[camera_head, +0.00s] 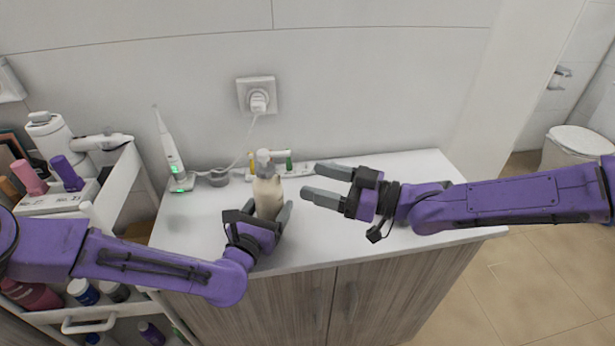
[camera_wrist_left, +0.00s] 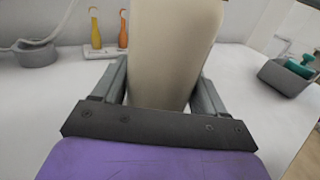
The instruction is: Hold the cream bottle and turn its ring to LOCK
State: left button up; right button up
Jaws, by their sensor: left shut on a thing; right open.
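My left gripper (camera_head: 268,214) is shut around the bottle's body. In the left wrist view the beige bottle (camera_wrist_left: 170,50) rises between the two grey fingers (camera_wrist_left: 158,88); its top is out of that frame. The ring and its lock marking are too small to read. My right gripper (camera_head: 314,182) is open and empty, to the right of the bottle and apart from it, fingers pointing left.
An electric toothbrush (camera_head: 171,155) on its charger and a small grey cup (camera_head: 219,178) stand left of the bottle. A white holder with small coloured items (camera_head: 289,167) is behind it. A cart (camera_head: 110,190) with bottles is at left.

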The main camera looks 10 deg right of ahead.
pick_arm(q)
jog(key=o, duration=1.4)
